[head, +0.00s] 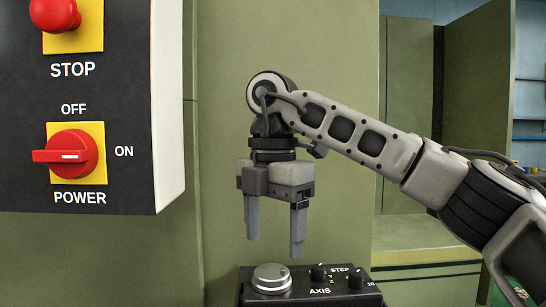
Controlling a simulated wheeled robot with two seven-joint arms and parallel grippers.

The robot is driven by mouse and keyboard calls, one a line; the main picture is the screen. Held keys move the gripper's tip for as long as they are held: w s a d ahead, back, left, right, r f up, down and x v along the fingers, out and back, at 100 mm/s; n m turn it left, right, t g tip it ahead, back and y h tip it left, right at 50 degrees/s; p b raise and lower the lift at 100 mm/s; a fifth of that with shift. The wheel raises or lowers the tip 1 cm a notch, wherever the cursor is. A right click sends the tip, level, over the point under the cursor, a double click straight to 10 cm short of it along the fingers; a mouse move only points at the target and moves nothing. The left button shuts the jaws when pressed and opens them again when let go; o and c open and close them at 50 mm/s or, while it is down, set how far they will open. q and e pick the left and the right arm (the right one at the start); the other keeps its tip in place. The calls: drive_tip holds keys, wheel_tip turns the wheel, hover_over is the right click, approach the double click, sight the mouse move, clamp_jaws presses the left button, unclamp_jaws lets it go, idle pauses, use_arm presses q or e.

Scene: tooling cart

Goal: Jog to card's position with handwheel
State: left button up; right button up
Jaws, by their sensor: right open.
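The handwheel (272,278) is a round silver dial on the left of a black pendant box (312,296) at the bottom centre. The box is marked AXIS and STEP and bears two small black knobs, the axis knob (318,272) and the step knob (356,278). My right gripper (275,245) hangs above the handwheel with its two fingers pointing down, apart and empty. Its fingertips appear a little above the box. No card is recognisable in view. My left gripper is not in view.
A control panel (120,120) stands out at the left, with a red stop button (55,14) and a red power switch (70,154). Behind is a green machine cabinet (300,50). Shelves (530,125) show at the far right.

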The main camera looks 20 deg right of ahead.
sight(273, 270)
use_arm(q)
drive_tip(key=p, duration=0.1)
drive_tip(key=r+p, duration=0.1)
drive_tip(key=p, duration=0.1)
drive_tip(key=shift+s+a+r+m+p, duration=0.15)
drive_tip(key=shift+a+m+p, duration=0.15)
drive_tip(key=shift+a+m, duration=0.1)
use_arm(e)
wheel_tip(273, 270, up, 11)
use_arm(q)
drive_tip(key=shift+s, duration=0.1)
use_arm(e)
drive_tip(key=shift+s+f, duration=0.1)
